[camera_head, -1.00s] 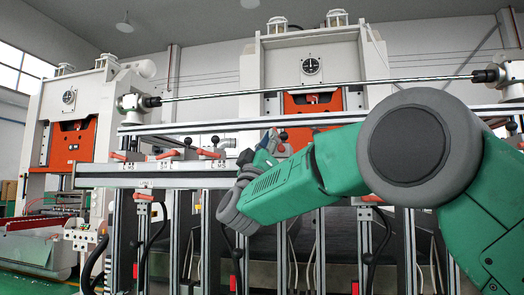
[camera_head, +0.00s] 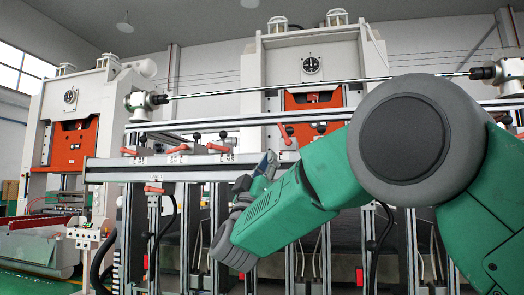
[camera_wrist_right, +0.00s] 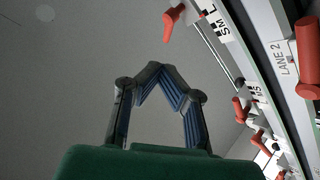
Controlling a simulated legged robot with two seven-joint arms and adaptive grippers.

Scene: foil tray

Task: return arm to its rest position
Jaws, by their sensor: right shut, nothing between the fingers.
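My right arm is green with grey joint covers and comes in from the right in the head view. My right gripper (camera_head: 265,167) shows small there, partly hidden behind the forearm, in front of the grey rail. In the right wrist view its two blue-padded fingers (camera_wrist_right: 166,72) come together at the tips. They are shut with nothing between them. My left gripper is in neither view.
A long metal rail (camera_head: 120,173) with red-handled clamps (camera_head: 178,149) runs across in front of my arm. Lane labels (camera_wrist_right: 287,62) on it show in the wrist view. White presses with orange panels (camera_head: 70,146) stand behind. Upright posts stand below the rail.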

